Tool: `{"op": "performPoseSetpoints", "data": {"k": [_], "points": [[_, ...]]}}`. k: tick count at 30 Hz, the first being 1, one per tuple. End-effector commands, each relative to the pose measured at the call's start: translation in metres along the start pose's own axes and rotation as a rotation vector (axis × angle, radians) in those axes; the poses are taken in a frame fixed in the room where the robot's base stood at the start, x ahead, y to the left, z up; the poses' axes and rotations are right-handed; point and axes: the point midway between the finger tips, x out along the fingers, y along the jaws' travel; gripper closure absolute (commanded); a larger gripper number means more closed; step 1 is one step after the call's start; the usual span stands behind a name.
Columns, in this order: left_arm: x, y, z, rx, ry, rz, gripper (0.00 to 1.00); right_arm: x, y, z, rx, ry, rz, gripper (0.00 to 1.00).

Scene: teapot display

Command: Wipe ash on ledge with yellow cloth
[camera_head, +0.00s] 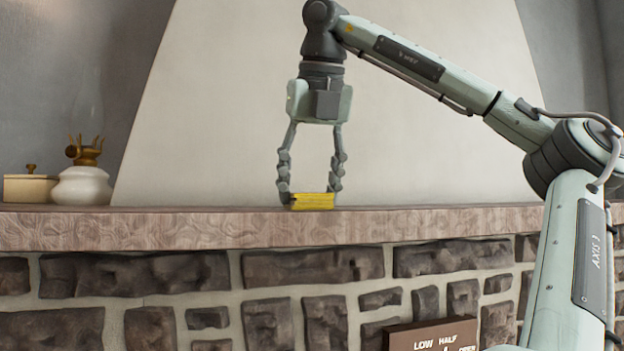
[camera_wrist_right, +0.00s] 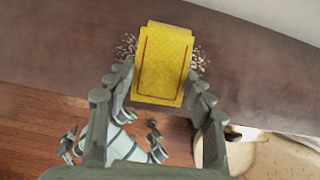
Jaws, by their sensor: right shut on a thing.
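The yellow cloth (camera_head: 313,201) is a folded pad with a dark red border line, resting on the ledge (camera_head: 150,228). It also shows in the right wrist view (camera_wrist_right: 163,62). My right gripper (camera_head: 310,190) points straight down from above and is shut on the cloth, one finger at each side. Pale grey ash flecks (camera_wrist_right: 126,47) show on the brown ledge (camera_wrist_right: 50,40) at the left of the cloth, and more flecks (camera_wrist_right: 198,60) at its right. Any ash under the cloth is hidden. My left gripper does not show.
A white oil lamp (camera_head: 82,184) with a brass burner and a cream lidded box (camera_head: 30,187) stand at the ledge's left end. The ledge is clear between lamp and cloth. Stonework and a brown sign (camera_head: 432,335) are below; a sloped pale wall (camera_head: 220,110) rises behind.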

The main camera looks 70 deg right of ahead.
Motion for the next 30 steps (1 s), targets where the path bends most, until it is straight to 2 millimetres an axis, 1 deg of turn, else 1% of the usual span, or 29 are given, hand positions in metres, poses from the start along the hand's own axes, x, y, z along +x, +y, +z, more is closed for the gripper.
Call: {"op": "performPoseSetpoints", "data": {"k": [3,8,19,23,30], "points": [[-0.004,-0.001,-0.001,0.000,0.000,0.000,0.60,0.003,0.000,0.007,0.000,0.001,-0.001,0.71],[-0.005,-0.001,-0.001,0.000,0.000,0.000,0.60,0.005,0.000,0.011,-0.001,0.001,0.000,0.71],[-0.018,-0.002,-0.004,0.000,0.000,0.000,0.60,0.017,0.000,0.037,-0.001,0.002,0.000,0.71],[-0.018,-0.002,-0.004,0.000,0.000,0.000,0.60,0.020,-0.002,0.040,-0.001,0.001,-0.001,0.71],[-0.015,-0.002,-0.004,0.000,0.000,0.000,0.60,0.018,-0.016,0.040,0.001,0.001,-0.001,0.71]]}}
